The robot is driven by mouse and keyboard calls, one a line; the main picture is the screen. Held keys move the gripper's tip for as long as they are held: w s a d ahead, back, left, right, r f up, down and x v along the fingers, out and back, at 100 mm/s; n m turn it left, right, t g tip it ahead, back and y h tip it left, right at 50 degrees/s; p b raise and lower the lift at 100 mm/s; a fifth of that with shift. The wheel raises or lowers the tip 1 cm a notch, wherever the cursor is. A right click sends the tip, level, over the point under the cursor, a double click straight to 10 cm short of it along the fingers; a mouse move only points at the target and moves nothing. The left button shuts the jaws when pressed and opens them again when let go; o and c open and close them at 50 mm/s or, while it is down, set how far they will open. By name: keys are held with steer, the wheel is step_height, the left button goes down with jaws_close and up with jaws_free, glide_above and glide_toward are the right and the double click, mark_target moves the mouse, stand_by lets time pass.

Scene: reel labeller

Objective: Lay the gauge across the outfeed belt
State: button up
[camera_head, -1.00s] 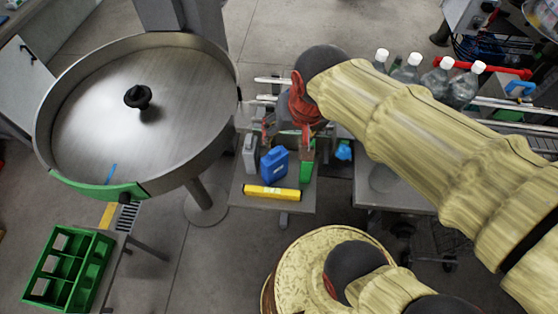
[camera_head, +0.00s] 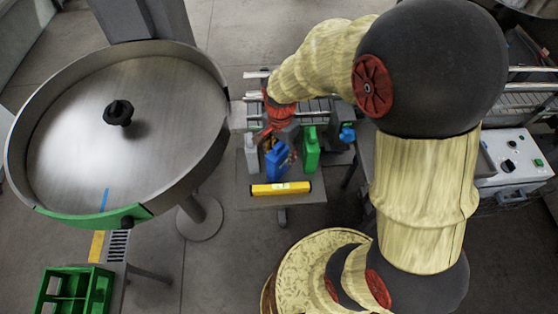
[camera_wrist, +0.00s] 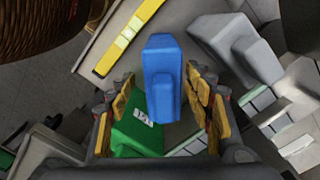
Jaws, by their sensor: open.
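The gauge is likely the yellow bar (camera_head: 281,188) lying along the near edge of a small grey table; it also shows in the wrist view (camera_wrist: 122,42), top left. The slatted outfeed belt (camera_head: 318,106) runs behind the table, partly hidden by my arm. My gripper (camera_head: 277,142) is open above the table's jugs, pointing down. In the wrist view a blue jug (camera_wrist: 162,75) shows between the two yellow-padded fingers (camera_wrist: 165,105), with gaps on both sides. Whether it stands at fingertip depth I cannot tell.
A grey jug (camera_head: 251,153) and a green jug (camera_head: 311,150) stand close beside the blue one. A big round steel turntable (camera_head: 75,100) is at left, a green crate (camera_head: 98,295) below it. A control box (camera_head: 512,160) is at right.

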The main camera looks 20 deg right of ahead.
step_height(320, 180, down, 4)
steer(key=shift+w+a+f, duration=0.15)
steer(key=shift+c, duration=0.7)
steer(key=c, duration=1.1)
jaws_close()
